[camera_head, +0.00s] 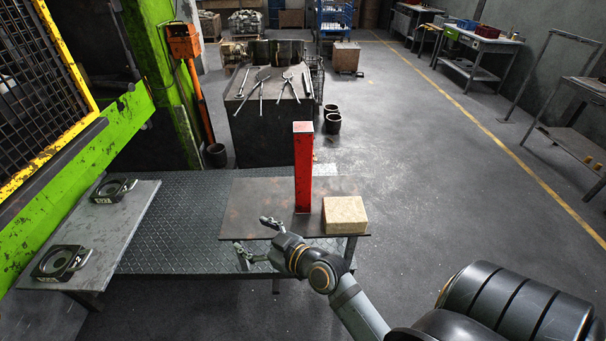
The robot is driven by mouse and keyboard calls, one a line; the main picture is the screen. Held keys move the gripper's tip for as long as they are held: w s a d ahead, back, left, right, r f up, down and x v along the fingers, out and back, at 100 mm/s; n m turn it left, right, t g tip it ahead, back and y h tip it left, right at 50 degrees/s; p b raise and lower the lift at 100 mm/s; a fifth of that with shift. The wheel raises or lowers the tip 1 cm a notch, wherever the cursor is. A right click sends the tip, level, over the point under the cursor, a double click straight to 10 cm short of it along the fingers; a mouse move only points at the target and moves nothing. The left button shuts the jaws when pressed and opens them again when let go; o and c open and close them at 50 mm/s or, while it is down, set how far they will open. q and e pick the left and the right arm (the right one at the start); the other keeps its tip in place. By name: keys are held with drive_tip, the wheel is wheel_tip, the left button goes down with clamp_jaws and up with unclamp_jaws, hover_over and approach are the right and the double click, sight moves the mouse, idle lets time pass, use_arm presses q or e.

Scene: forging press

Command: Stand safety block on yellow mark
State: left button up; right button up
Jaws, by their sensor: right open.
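The safety block, a tall red post (303,170), stands upright on a dark metal table (245,195) in the head view. I see no yellow mark on the tabletop. My right gripper (254,238) is open and empty at the table's front edge, to the left of and nearer than the red block, not touching it. My right arm reaches in from the lower right. My left gripper is not in view.
A tan block (344,215) sits on the table just right of the red block. A grey side table (110,225) with two dark ring-shaped parts is at left, by the green press frame (75,190). A dark bench (268,125) with tongs stands behind.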

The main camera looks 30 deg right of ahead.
drive_tip(key=w+d+r+m+t+h, duration=0.3)
drive_tip(key=w+d+r+t+h, duration=0.1)
drive_tip(key=d+r+t, duration=0.1)
drive_tip(key=m+g+h, duration=0.2)
drive_tip(key=m+h, duration=0.6)
drive_tip(key=h, duration=0.4)
approach(303, 171)
drive_tip(key=x, duration=0.2)
drive_tip(key=shift+g, duration=0.3)
drive_tip(key=p+x, duration=0.1)
drive_tip(key=x, duration=0.4)
drive_tip(key=shift+w+d, duration=0.2)
drive_tip(key=shift+w, duration=0.05)
drive_tip(key=shift+w+r, duration=0.15)
drive_tip(key=x, duration=0.5)
drive_tip(key=shift+a, duration=0.1)
drive_tip(key=shift+c, duration=1.8)
clamp_jaws()
drive_tip(key=shift+p, duration=0.3)
